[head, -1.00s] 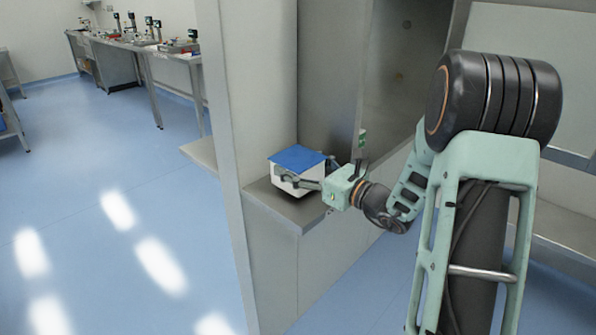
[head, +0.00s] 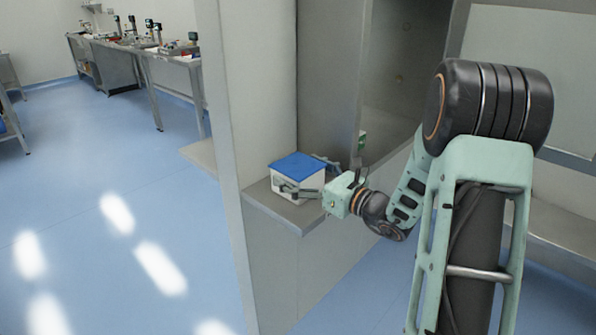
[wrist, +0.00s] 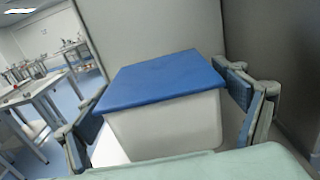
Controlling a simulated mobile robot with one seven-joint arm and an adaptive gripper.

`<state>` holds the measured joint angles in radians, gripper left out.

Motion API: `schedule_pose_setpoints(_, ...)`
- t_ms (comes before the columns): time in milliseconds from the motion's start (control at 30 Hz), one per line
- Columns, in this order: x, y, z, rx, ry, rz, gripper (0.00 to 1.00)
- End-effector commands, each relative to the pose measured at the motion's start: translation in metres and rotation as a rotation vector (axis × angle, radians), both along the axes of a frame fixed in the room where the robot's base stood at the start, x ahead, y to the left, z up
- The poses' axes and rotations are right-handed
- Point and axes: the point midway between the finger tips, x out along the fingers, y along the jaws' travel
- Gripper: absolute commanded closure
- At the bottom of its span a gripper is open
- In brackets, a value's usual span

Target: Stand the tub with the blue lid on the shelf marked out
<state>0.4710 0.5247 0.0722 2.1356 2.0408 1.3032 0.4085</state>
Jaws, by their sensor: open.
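The white tub (head: 312,182) with the blue lid (head: 298,163) stands upright on a small grey metal shelf (head: 290,217). In the wrist view the tub (wrist: 165,128) and its lid (wrist: 162,78) fill the middle, between my two fingers. My gripper (head: 308,176) is open, with one finger along each side of the tub. In the wrist view my gripper (wrist: 165,115) shows a narrow gap at the right finger; contact on the left cannot be told. The tub's underside and far side are hidden, and no readable shelf marking shows.
A tall grey panel (head: 225,120) rises left of the shelf and a metal wall (head: 328,90) stands behind it. A small green label (head: 362,138) is on the edge to the right. Benches (head: 150,48) with equipment stand far left. Blue floor is open at left.

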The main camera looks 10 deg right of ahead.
Motion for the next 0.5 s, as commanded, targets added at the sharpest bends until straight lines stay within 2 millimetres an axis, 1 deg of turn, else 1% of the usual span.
schedule_pose_setpoints(67, -0.006, -0.006, 0.001, -0.001, 0.001, -0.004, 0.11)
schedule_pose_setpoints(167, -0.021, -0.017, 0.002, -0.001, 0.001, -0.004, 0.11)
schedule_pose_setpoints(400, -0.064, -0.048, 0.002, 0.001, 0.001, -0.005, 0.11)
schedule_pose_setpoints(500, -0.078, -0.058, 0.002, 0.001, 0.001, -0.003, 0.11)
